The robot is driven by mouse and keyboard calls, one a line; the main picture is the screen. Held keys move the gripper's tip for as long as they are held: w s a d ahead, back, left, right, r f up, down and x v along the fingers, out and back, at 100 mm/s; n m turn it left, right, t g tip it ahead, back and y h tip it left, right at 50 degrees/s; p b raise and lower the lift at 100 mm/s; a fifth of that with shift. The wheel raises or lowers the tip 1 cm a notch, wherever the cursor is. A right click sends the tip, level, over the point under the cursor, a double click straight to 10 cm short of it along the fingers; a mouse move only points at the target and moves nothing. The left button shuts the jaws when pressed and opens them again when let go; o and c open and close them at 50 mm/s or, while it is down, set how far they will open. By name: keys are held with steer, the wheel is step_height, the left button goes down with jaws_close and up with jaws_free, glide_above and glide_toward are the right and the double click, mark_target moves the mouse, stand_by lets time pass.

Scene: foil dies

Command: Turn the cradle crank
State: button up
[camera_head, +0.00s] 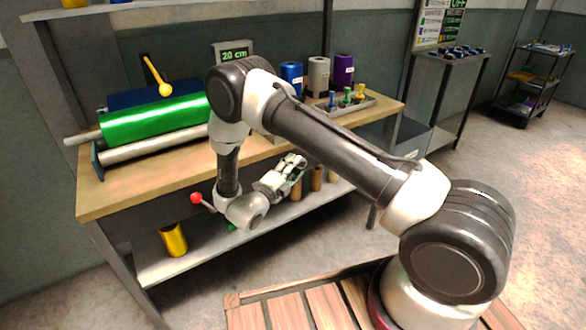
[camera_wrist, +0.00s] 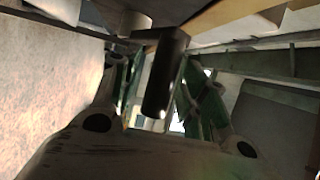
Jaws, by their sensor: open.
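A green foil roll (camera_head: 150,122) lies in the cradle at the left end of the bench. My gripper (camera_head: 293,163) is below the front edge of the bench, pointing up and right in the head view. In the wrist view, a dark cylindrical handle (camera_wrist: 165,80) on a short arm, apparently the crank's, stands between my open fingers. I cannot tell whether either finger touches it. My arm hides this handle in the head view. A red ball knob (camera_head: 196,198) on a thin rod shows left of my wrist.
The wooden bench (camera_head: 140,185) has a lower shelf (camera_head: 165,268) with a yellow roll (camera_head: 174,240) and brown cylinders (camera_head: 316,178). On top are a "20 cm" display (camera_head: 234,54), blue, grey and purple rolls (camera_head: 344,68) and a tray of coloured pieces (camera_head: 347,103). A wooden pallet (camera_head: 290,305) lies in front.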

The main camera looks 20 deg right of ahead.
jaws_close()
steer(key=shift+w+d+r+m+g+y, duration=0.15)
steer(key=shift+d+r+m+g+y, duration=0.3)
steer(key=shift+r+g+y, duration=0.2)
steer(key=shift+w+d+r+m+g+y, duration=0.2)
steer(key=shift+d+r+m+g+y, duration=0.05)
steer(key=shift+d+r+g+y, duration=0.25)
steer(key=shift+w+d+r+m+g+y, duration=0.15)
steer(key=shift+d+r+m+g+y, duration=0.1)
steer(key=shift+d+r+y, duration=0.25)
steer(key=shift+f, duration=0.1)
jaws_free()
